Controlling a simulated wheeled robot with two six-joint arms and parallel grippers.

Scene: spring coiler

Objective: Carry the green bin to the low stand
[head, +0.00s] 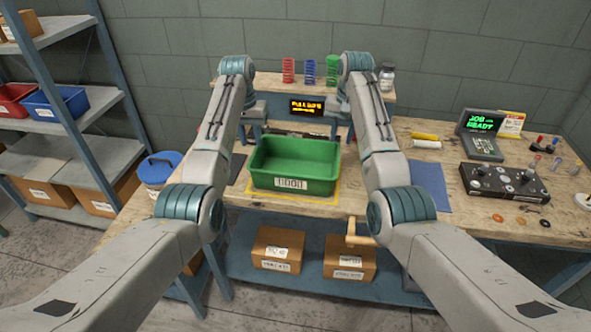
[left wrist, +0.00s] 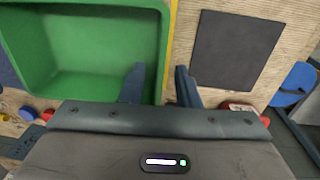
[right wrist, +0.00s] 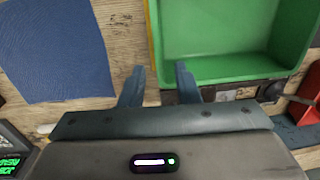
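The green bin (head: 293,184) sits upright and empty on a yellow-marked patch of the workbench, a white label on its front. My left gripper (left wrist: 160,85) is open at the bin's left side, one finger over the inside and one outside, the rim between them. My right gripper (right wrist: 159,82) is open in the same way at the right side. Both rims show a gap to the fingers. In the head view the fingertips are mostly hidden by my arms. I cannot pick out a thing that is clearly the low stand.
A raised shelf (head: 268,84) with coloured springs and an amber display stands behind the bin. A dark mat (left wrist: 236,50) lies left and a blue sheet (right wrist: 58,52) right. A control box (head: 503,184) is further right. Cardboard boxes (head: 278,249) sit below; a blue-lidded bucket (head: 160,168) stands left.

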